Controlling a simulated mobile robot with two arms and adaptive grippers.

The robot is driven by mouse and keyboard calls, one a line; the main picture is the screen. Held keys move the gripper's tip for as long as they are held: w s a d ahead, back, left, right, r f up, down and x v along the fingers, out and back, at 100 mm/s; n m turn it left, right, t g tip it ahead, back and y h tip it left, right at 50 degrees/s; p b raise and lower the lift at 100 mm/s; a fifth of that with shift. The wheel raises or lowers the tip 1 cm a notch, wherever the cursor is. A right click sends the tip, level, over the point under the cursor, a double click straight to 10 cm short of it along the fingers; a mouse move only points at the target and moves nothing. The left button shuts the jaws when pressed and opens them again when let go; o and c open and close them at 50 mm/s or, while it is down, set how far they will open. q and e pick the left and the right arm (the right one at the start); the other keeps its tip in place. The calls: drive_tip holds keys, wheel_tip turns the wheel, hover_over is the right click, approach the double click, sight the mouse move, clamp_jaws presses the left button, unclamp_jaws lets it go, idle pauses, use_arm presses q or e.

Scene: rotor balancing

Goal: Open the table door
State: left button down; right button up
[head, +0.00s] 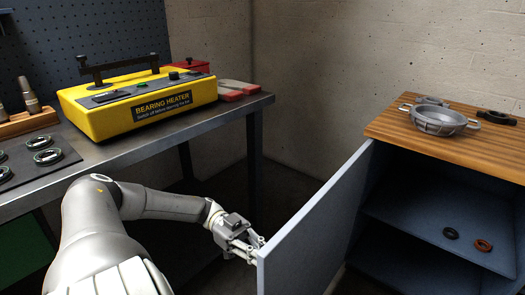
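The table door (318,222) is a flat blue-grey panel on the cabinet with the wooden top (455,148). It stands swung out towards me, and the cabinet's inside shows to its right. My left gripper (255,246) is at the door's near free edge, on the left side of the panel. Its fingertips are at or very close to that edge; the frame does not show whether they grip it. My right gripper is not in view.
Inside the cabinet, a black ring (450,233) and an orange-brown ring (484,245) lie on a shelf. At left, a workbench (215,117) carries a yellow bearing heater (135,103). Open floor lies between bench and door.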

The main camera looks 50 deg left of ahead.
use_arm(q)
drive_tip(key=shift+f, duration=0.1)
drive_tip(key=c, duration=1.5)
unclamp_jaws()
drive_tip(key=shift+c, duration=0.2)
drive_tip(key=s+a, duration=0.1)
drive_tip(key=a, duration=1.1)
drive_tip(key=shift+s, duration=0.4)
